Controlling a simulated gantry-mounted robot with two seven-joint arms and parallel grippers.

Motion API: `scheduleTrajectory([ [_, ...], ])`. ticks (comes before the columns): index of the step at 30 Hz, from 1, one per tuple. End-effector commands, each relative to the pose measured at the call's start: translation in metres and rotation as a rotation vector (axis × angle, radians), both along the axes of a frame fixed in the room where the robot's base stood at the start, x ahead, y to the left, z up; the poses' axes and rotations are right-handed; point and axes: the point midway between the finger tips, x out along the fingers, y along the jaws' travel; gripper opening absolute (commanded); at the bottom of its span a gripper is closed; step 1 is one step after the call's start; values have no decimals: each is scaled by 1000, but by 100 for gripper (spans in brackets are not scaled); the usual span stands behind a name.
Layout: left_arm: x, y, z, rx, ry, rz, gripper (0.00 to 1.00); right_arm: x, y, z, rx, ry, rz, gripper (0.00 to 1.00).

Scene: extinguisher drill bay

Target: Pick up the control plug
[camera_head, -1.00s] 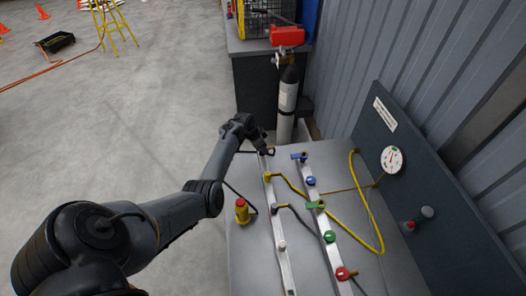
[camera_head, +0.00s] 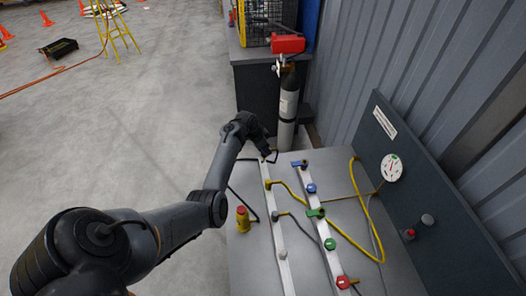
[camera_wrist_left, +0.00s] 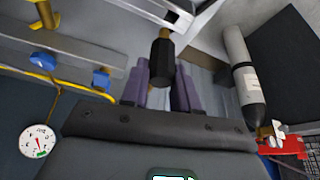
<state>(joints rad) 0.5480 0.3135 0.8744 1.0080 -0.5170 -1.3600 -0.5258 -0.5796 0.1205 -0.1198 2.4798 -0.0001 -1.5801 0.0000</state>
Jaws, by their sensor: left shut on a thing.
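My left gripper (camera_head: 268,156) is at the far end of the left white rail (camera_head: 276,225) on the grey bench. In the left wrist view its purple finger pads (camera_wrist_left: 162,92) are shut on a black plug (camera_wrist_left: 161,62) with a brass-coloured tip, which I take to be the control plug. The plug sits between the pads, its tip close to the rail end (camera_wrist_left: 172,17) with a dark socket. I cannot tell whether tip and rail touch. In the head view the gripper mostly hides the plug. My right gripper is not in view.
The right rail (camera_head: 325,240) carries blue, green and red fittings. Yellow (camera_head: 268,184) and grey plugs with hoses sit on the left rail. A yellow device with a red top (camera_head: 243,220) stands at left. A gauge panel (camera_head: 420,190) borders the right; a cylinder (camera_head: 287,110) stands beyond.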

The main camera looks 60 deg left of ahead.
Motion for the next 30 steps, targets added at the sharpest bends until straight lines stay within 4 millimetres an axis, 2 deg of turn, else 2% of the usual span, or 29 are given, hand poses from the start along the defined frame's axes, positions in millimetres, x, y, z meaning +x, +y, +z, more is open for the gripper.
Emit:
scheduleTrajectory([
  [1,4,-11,6,-1,-2,-4,0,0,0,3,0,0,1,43],
  [6,14,-38,23,-1,-2,-4,0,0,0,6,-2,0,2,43],
  [15,30,-78,48,-2,-1,-2,0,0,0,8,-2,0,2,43],
  [21,36,-94,58,0,0,-2,0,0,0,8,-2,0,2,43],
  [30,38,-100,62,-1,0,-1,0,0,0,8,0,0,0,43],
])
